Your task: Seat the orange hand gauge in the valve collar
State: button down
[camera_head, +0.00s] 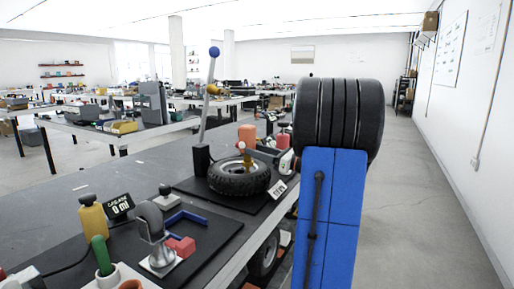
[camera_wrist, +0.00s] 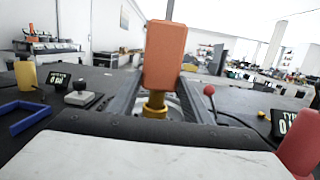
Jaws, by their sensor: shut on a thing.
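The orange hand gauge (camera_head: 247,136) stands about upright over the black tyre (camera_head: 238,181) in the head view. It also shows as an orange block (camera_wrist: 165,52) in the middle of the wrist view. My gripper (camera_head: 252,153) is shut on it, reaching in from the right; its grey fingers (camera_wrist: 160,92) lie either side of the gauge's lower part. A brass part (camera_wrist: 155,104) sits directly below the orange body. I cannot tell whether this brass is the gauge's tip or the valve collar, nor whether the two touch. The fingers and gauge hide the contact.
A tall lever with a blue knob (camera_head: 214,52) stands behind the tyre. A red container (camera_head: 283,131) and a tyre display (camera_head: 279,189) are close on the right. A yellow bottle (camera_head: 93,219), grease display (camera_head: 119,206) and blue bracket (camera_head: 187,217) lie nearer on the bench.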

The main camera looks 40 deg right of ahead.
jog(key=shift+f, duration=0.95)
dwell(0.7)
jog(key=c, duration=0.8)
grip_release()
jog(key=shift+f, duration=0.1)
jog(key=shift+c, duration=0.2)
jog(key=shift+s, duration=0.1)
jog(key=shift+s+d, duration=0.2)
jog(key=shift+s, duration=0.1)
jog(key=v, duration=1.6)
jog(key=shift+s, duration=0.25)
jog(key=shift+d, duration=0.1)
